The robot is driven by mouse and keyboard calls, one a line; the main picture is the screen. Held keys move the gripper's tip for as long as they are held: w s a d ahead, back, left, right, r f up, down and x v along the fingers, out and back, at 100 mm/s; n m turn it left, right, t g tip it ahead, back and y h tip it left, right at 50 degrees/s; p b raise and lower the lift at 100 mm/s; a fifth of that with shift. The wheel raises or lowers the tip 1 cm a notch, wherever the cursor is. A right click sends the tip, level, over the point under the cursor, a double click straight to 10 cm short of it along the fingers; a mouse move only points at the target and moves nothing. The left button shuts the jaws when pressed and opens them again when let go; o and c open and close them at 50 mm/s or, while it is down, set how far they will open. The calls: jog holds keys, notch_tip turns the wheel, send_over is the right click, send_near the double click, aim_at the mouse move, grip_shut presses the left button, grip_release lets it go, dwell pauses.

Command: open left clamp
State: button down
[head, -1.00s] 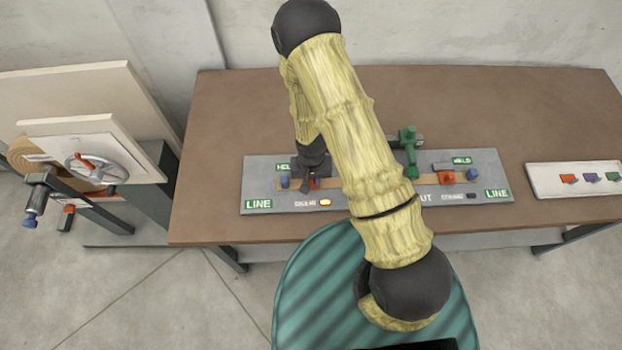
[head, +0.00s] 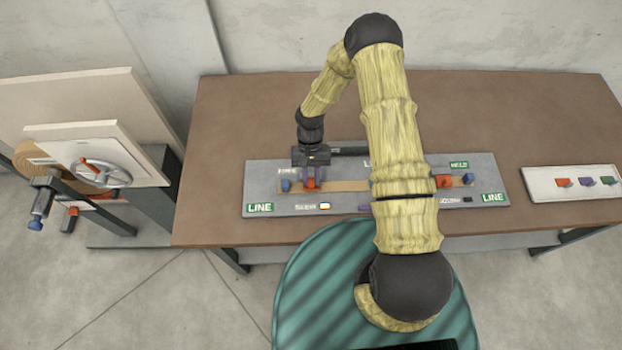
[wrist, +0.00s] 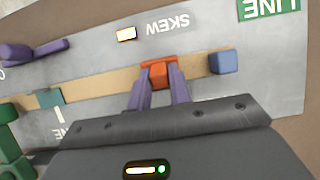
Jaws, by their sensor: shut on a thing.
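The left clamp's small orange-red handle (head: 311,184) stands at the left end of the grey panel (head: 345,208), over a tan strip. My gripper (head: 311,178) is above it, pointing down. In the wrist view its two purple fingers (wrist: 159,92) close on either side of the orange handle (wrist: 158,73). A blue block (head: 286,186) sits just left of the handle, also seen in the wrist view (wrist: 223,62). A small sign (head: 287,171) behind it is pale and hard to read. The right clamp's orange-red part (head: 443,182) has a green HELD sign (head: 459,164) nearby.
My arm hides the panel's middle. A lit lamp (wrist: 126,34) is beside the SKEW label. A green part (wrist: 12,140) shows at the wrist view's left edge. A white tray (head: 575,182) with coloured pieces lies at right; a handwheel machine (head: 105,173) stands at left.

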jog(key=w+g+b, duration=0.1)
jog(key=g+b, duration=0.2)
jog(key=b, duration=0.2)
jog(key=w+g+b, duration=0.1)
jog(key=g+b, duration=0.1)
jog(key=b, duration=0.1)
jog(key=shift+w+f+g, duration=0.3)
jog(key=shift+w, duration=0.05)
jog(key=shift+w+r+g+b, duration=0.1)
jog(key=shift+w+g+b, duration=0.15)
jog(key=shift+g+b, duration=0.7)
jog(key=shift+b, duration=0.4)
jog(key=shift+r, duration=0.2)
jog(key=c, duration=1.3)
grip_release()
jog(key=shift+w, duration=0.1)
jog(key=shift+d, duration=0.1)
